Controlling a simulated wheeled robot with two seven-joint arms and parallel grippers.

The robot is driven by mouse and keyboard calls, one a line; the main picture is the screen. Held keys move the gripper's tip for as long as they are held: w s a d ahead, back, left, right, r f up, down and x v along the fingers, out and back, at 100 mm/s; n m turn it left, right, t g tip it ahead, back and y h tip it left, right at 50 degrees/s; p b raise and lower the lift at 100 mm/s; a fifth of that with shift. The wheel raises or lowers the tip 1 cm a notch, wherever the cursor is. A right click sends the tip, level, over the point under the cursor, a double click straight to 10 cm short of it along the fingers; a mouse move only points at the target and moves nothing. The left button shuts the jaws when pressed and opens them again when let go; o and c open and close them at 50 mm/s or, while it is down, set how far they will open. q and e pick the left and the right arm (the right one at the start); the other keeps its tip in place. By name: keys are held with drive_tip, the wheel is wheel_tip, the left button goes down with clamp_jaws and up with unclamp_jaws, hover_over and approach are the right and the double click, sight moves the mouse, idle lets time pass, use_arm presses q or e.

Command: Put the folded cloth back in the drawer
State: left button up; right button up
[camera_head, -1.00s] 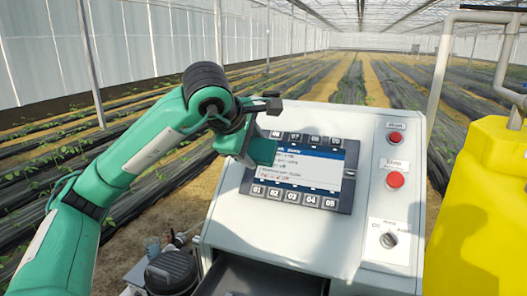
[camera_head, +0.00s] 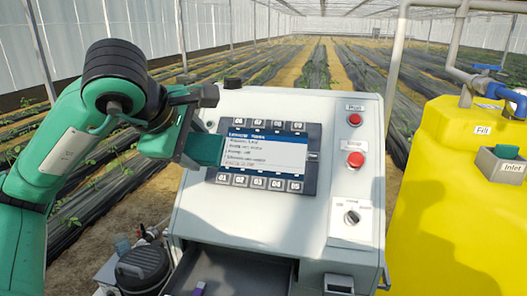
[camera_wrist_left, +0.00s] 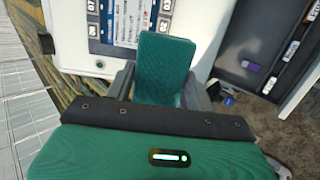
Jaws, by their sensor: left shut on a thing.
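The folded cloth (camera_head: 205,149) is a flat teal-green piece, held in front of the left edge of the control screen. In the left wrist view the cloth (camera_wrist_left: 163,68) stands up between the two fingers of my left gripper (camera_wrist_left: 160,92), which is shut on it. In the head view my left gripper (camera_head: 185,128) is to the left of the screen. The drawer (camera_head: 245,272) is open below the panel, dark inside, to the lower right of the cloth. The drawer also shows at the right of the left wrist view (camera_wrist_left: 248,42). My right gripper is not in view.
A purple item (camera_head: 199,289) lies in the drawer. The white cabinet (camera_head: 265,220) carries the screen (camera_head: 265,150), red buttons (camera_head: 355,159) and a rotary switch (camera_head: 352,217). A yellow tank (camera_head: 440,190) stands at the right. A dark round canister (camera_head: 143,268) is at lower left.

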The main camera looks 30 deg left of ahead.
use_arm(q)
drive_tip(key=s+d+r, duration=0.2)
drive_tip(key=s, duration=0.8)
drive_tip(key=shift+s+d+p, duration=0.15)
drive_tip(key=shift+d+p, duration=0.05)
drive_tip(key=shift+p, duration=0.1)
idle(0.4)
